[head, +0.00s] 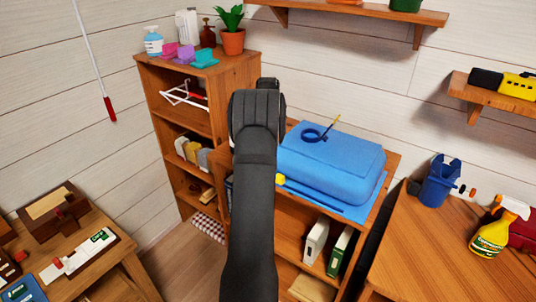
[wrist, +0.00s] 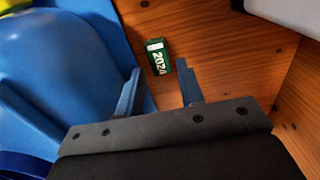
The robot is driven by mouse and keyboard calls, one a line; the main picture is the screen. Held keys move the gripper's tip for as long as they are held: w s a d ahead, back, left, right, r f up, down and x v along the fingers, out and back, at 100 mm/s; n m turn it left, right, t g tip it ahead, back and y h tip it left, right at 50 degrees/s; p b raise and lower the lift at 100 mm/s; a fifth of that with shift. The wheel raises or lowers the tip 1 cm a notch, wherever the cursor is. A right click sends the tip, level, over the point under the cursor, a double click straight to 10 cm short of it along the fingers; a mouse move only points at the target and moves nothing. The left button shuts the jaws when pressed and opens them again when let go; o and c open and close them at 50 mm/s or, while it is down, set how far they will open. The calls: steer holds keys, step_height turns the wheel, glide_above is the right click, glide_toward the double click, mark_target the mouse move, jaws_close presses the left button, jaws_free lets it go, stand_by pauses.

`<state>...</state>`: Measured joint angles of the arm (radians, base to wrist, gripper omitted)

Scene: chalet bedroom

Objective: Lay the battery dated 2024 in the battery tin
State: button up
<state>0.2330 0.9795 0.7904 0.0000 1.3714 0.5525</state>
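A small green battery with a white end and the number 2024 (wrist: 158,58) lies on a wooden surface in the wrist view. My gripper (wrist: 159,76) is open, its two blue fingers apart with nothing held. The battery lies in line with the gap, at and just beyond the fingertips. I cannot tell the height of the fingers above the wood. In the head view my arm hides the gripper and the battery. I cannot make out a battery tin for certain in either view.
A blue rounded bulk (wrist: 40,70) is close left of the fingers; a large blue covered thing (head: 330,165) sits on the cabinet in the head view. A pale object (wrist: 290,12) is at the wrist view's upper right. A taller shelf (head: 155,75) stands behind left.

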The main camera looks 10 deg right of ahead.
step_height(320, 180, down, 3)
steer(key=shift+f, duration=0.15)
steer(key=shift+c, duration=0.4)
jaws_close()
